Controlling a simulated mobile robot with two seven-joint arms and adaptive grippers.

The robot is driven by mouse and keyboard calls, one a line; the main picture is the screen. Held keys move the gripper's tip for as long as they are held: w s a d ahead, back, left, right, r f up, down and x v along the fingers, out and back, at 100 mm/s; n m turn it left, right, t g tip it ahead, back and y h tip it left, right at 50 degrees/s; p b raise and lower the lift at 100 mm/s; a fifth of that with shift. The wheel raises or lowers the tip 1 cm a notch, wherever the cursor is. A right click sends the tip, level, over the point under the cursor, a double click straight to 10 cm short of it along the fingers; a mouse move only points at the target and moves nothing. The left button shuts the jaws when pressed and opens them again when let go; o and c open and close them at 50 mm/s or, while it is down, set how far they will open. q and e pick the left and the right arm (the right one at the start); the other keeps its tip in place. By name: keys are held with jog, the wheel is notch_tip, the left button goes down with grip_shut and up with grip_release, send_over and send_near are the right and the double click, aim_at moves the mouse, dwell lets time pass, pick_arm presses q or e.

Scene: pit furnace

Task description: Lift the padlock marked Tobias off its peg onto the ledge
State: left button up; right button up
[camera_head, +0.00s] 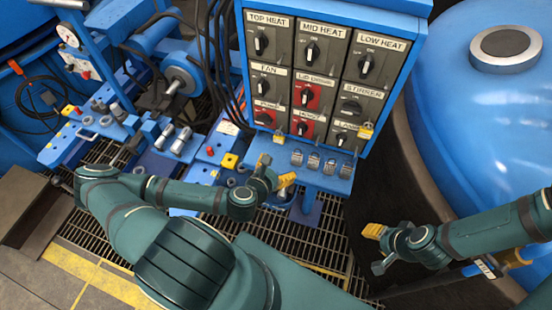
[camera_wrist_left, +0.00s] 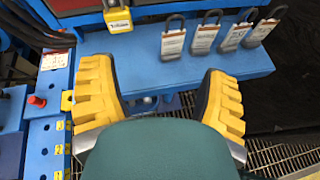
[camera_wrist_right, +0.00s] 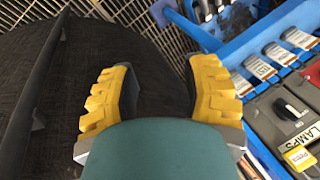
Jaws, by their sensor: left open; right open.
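A yellow padlock (camera_head: 279,136) hangs at the lower left of the control panel. In the left wrist view this yellow padlock (camera_wrist_left: 118,18) shows at the top, with a small label that seems to read Tobias. The blue ledge (camera_head: 325,181) juts out below the panel; it fills the middle of the left wrist view (camera_wrist_left: 145,72). My left gripper (camera_head: 276,172) is open and empty at the ledge's left end, below the padlock and apart from it. My right gripper (camera_head: 373,250) is open and empty, low and right of the ledge, over dark ground. The padlock's peg is hard to make out.
Several grey-shackled padlocks with white and orange tags (camera_head: 314,161) line the back of the ledge. Another yellow padlock (camera_head: 366,130) hangs by the LAMPS switch; it also shows in the right wrist view (camera_wrist_right: 299,158). A large blue vessel (camera_head: 490,110) stands right. Valves and pipes crowd the left.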

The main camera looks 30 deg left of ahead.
pick_arm(q)
jog(key=a+r+n+y, duration=0.2)
jog(key=a+n, duration=0.1)
jog(key=b, duration=0.8)
send_near(278, 139)
jog(key=shift+w+f+n+y, duration=0.35)
jog(key=shift+w+f, duration=0.5)
jog(key=shift+w, duration=0.3)
jog(key=b+x, duration=0.1)
jog(key=x, duration=0.5)
jog(key=shift+w+r, duration=0.1)
jog(key=shift+w, duration=0.2)
jog(key=shift+x, duration=0.9)
pick_arm(e)
notch_tip(278, 139, down, 9)
jog(key=s, duration=0.2)
jog(key=shift+s+d+g, duration=0.15)
jog(key=shift+d+g, duration=0.15)
jog(key=shift+d, duration=0.15)
pick_arm(q)
grip_shut()
